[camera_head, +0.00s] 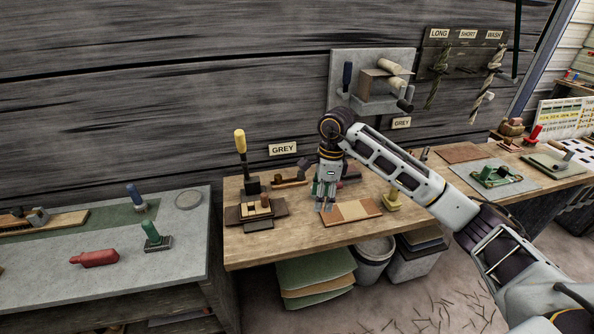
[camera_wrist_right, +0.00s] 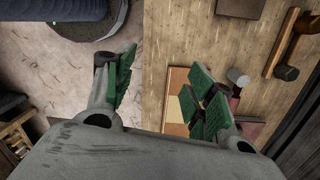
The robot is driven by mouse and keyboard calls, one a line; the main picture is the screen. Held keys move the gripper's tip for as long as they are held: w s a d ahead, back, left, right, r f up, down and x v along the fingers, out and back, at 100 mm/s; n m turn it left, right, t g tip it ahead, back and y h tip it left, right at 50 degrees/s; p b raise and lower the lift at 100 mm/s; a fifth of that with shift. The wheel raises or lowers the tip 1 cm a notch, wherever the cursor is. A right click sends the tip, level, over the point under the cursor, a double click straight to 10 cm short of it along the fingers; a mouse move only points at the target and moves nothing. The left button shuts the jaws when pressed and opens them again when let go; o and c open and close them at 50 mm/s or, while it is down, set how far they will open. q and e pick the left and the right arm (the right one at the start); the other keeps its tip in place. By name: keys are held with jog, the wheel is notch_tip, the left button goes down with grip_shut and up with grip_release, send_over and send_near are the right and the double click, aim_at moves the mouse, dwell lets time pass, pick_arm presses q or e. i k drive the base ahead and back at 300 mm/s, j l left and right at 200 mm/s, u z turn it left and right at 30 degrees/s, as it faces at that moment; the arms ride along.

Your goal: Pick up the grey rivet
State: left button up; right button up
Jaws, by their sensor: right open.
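My right gripper (camera_head: 325,204) hangs fingers down over the middle of the wooden bench, beside the tan and brown board. In the right wrist view its green-padded fingers (camera_wrist_right: 160,88) are spread apart with nothing between them. A small grey cylinder (camera_wrist_right: 238,76) shows just beyond the right-hand finger, next to a dark red piece (camera_wrist_right: 235,101); it may be the grey rivet, but I cannot tell for sure. In the head view I cannot make out a rivet; the gripper and forearm hide part of the bench. My left gripper is not in view.
A grey bench (camera_head: 110,262) stands left. The wall behind carries a GREY label (camera_head: 283,149).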

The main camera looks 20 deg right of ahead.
aim_at(301, 174)
jog(key=i, duration=0.9)
